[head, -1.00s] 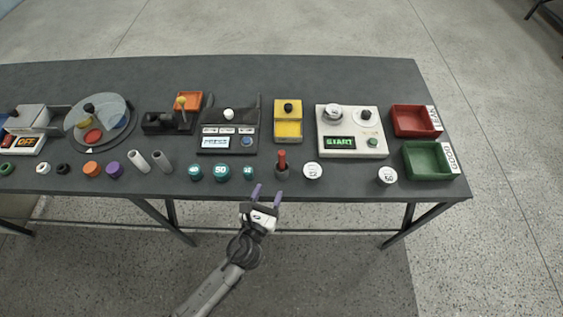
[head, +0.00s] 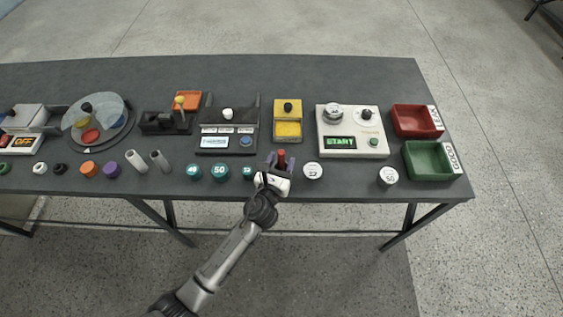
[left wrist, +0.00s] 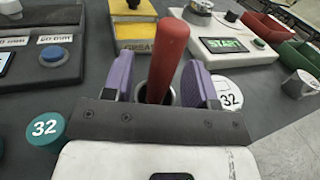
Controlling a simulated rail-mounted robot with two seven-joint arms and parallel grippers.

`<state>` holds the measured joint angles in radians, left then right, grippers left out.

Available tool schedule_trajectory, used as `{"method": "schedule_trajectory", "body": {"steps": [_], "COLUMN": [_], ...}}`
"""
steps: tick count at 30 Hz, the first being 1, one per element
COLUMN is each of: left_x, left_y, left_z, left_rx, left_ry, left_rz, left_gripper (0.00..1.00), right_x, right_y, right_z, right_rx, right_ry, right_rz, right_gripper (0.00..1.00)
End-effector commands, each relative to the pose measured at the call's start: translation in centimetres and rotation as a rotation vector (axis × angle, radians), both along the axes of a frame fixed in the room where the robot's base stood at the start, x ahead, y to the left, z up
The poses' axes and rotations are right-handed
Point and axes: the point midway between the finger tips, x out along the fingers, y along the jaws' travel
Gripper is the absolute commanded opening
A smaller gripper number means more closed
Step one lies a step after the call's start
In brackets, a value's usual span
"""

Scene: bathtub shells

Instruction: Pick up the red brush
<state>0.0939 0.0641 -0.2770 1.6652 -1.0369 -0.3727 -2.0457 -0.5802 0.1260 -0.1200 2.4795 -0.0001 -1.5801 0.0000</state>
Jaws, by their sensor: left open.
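The red brush (head: 282,157) stands upright near the front edge of the table, and its red handle (left wrist: 167,58) shows large in the left wrist view. Its lower end sits in a dark round holder, mostly hidden by my gripper. My left gripper (head: 281,160) is at the brush; its two purple fingers are open, one on each side of the handle. In the left wrist view the gripper (left wrist: 160,82) shows gaps between fingers and handle. My right gripper is not in view.
A teal "32" cap (left wrist: 45,130) is left of the brush, and a white "32" cap (head: 313,171) is close on its right. A yellow box (head: 288,121) stands behind. A white START device (head: 352,131) and red (head: 416,121) and green (head: 430,160) trays are farther right.

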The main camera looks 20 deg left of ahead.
Motion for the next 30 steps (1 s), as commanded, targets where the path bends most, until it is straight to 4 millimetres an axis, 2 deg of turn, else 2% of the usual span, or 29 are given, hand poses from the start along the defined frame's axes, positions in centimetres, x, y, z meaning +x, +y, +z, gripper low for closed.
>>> {"method": "schedule_trajectory", "body": {"steps": [10, 26, 30], "left_x": [0.49, 0.47, 0.47], "left_y": [0.00, 0.01, 0.01], "left_z": [0.04, 0.03, 0.04], "left_rx": [-0.001, -0.001, -0.001], "left_ry": [0.000, 0.000, 0.000], "left_rz": [-0.001, 0.000, 0.000], "left_gripper": [0.51, 0.00, 0.00], "right_x": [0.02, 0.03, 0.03], "right_y": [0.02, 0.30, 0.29], "right_z": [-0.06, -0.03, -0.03], "right_rx": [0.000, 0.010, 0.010], "right_ry": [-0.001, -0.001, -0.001], "right_rz": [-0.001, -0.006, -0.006], "right_gripper": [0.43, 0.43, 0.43]}}
